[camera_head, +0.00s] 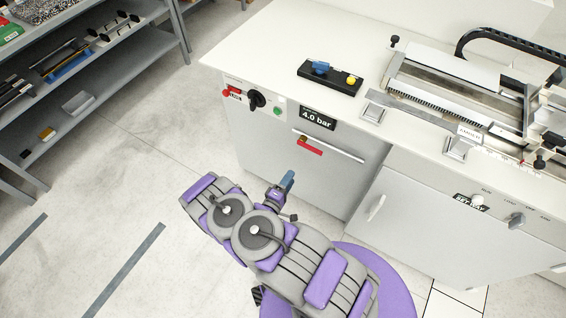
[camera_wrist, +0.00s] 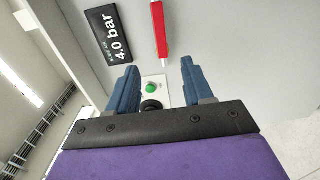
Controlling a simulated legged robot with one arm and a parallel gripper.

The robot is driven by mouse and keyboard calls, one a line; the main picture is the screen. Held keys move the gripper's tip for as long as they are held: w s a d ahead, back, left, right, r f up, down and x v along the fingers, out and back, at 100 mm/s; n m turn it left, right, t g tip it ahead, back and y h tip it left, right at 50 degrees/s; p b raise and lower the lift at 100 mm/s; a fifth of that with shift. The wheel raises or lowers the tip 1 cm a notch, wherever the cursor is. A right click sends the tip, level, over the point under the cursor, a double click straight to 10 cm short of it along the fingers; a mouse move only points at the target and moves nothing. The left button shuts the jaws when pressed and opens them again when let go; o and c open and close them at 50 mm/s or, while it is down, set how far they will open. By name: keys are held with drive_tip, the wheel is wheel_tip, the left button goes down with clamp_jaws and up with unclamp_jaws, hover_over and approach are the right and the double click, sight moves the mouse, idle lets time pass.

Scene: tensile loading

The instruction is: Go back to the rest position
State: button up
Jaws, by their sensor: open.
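My gripper (camera_wrist: 155,85) is open in the wrist view, with its two blue fingers apart and nothing between them. In the head view my gripper (camera_head: 287,180) is at the end of my folded purple and grey arm, in front of the white cabinet (camera_head: 262,150). It is below the cabinet's control panel and clear of the bench top. In the wrist view a green button (camera_wrist: 152,88) and a black knob (camera_wrist: 151,105) show beyond the fingers, on the cabinet face.
The machine (camera_head: 460,95) stands on the bench top, with a black box (camera_head: 330,77) bearing blue and yellow parts to its left. A red tag (camera_head: 309,146) and a 4.0 bar display (camera_head: 317,118) are on the cabinet. A grey shelf (camera_head: 80,75) stands left; the floor between is clear.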

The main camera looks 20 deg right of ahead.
drive_tip(key=w+a+r+m+g+y, duration=0.25)
drive_tip(key=w+a+y, duration=0.2)
drive_tip(key=a, duration=0.25)
drive_tip(key=w+a+r+m+g+y, duration=0.1)
drive_tip(key=w+a+m+y, duration=0.25)
drive_tip(key=w+a, duration=0.3)
drive_tip(key=s+a+r+g+y, duration=0.15)
drive_tip(key=a+r+y, duration=0.3)
drive_tip(key=r, duration=0.45)
drive_tip(key=s+a+r+g+y, duration=0.1)
drive_tip(key=s+a+r+y, duration=0.3)
drive_tip(key=r, duration=0.6)
drive_tip(key=s+d+r+g, duration=0.2)
drive_tip(key=s+r+g, duration=0.1)
drive_tip(key=s+r, duration=0.85)
drive_tip(key=s+d+r+g, duration=0.1)
drive_tip(key=s+d, duration=0.3)
drive_tip(key=s, duration=0.4)
drive_tip(key=s+d+r+m+g+h, duration=0.1)
drive_tip(key=s+d+r, duration=0.3)
drive_tip(key=s, duration=0.4)
drive_tip(key=s+d+r+g+h, duration=0.1)
drive_tip(key=s+d+r, duration=0.2)
drive_tip(key=s, duration=0.5)
drive_tip(key=shift+s+d+m+g, duration=0.15)
drive_tip(key=shift+d+m+g, duration=0.25)
drive_tip(key=shift+d, duration=0.1)
